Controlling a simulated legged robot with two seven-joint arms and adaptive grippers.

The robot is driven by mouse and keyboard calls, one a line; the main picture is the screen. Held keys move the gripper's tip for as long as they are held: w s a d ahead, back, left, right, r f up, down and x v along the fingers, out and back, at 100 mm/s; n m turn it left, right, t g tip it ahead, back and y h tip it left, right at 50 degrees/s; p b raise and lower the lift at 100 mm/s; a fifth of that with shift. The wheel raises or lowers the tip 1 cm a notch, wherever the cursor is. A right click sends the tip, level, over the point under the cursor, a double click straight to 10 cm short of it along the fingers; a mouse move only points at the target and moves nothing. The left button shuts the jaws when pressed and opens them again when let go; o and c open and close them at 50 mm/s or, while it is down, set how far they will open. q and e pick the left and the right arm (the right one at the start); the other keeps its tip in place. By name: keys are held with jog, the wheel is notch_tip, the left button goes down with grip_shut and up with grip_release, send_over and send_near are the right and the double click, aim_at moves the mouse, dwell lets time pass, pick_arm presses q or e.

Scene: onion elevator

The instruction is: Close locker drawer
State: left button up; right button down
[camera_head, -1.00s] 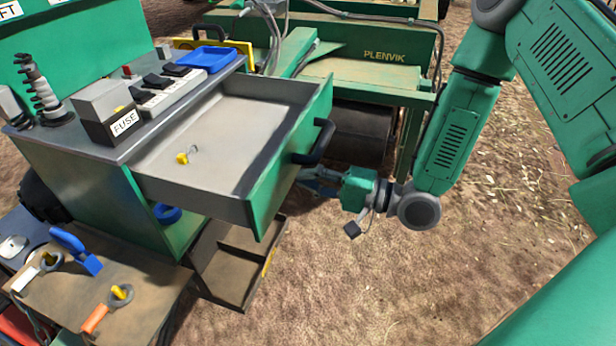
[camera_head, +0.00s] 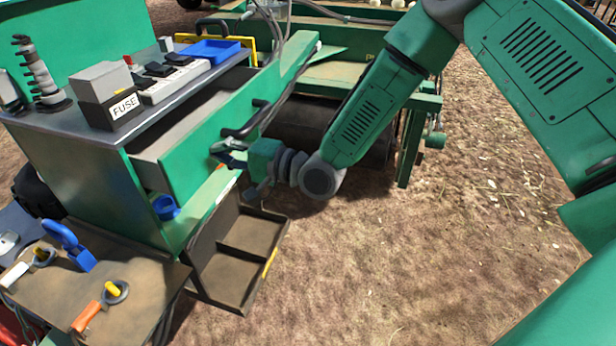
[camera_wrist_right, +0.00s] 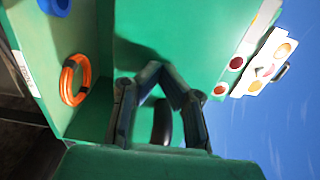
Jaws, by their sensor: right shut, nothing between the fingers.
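The locker (camera_head: 80,190) is a green cabinet with a grey top. Its drawer (camera_head: 205,142) has a green front and a black handle (camera_head: 247,121), and it stands partly out. Only part of its grey inside shows. My right gripper (camera_head: 222,152) is at the drawer front, just below the handle, with its fingers shut and empty. In the right wrist view the gripper's fingertips (camera_wrist_right: 160,72) meet in front of a green panel and seem to touch it. My left gripper is not in view.
A fuse box (camera_head: 110,97), switches and a blue tray (camera_head: 210,50) sit on the cabinet top. An open brown compartment bin (camera_head: 238,262) hangs below the drawer. Dirt ground at right is clear.

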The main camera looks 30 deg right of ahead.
jog(key=x, duration=0.2)
jog(key=b+x, duration=0.1)
jog(key=x, duration=0.2)
jog(key=b+x, duration=0.1)
jog(key=x, duration=0.1)
jog(key=shift+s+a, duration=0.25)
jog(key=shift+a, duration=0.25)
jog(key=shift+w+d, duration=0.25)
jog(key=shift+w, duration=0.25)
jog(key=shift+w+d, duration=0.2)
jog(key=shift+d, duration=0.05)
jog(key=shift+s+a+r, duration=0.1)
jog(key=shift+s+a, duration=0.05)
jog(key=shift+a, duration=0.5)
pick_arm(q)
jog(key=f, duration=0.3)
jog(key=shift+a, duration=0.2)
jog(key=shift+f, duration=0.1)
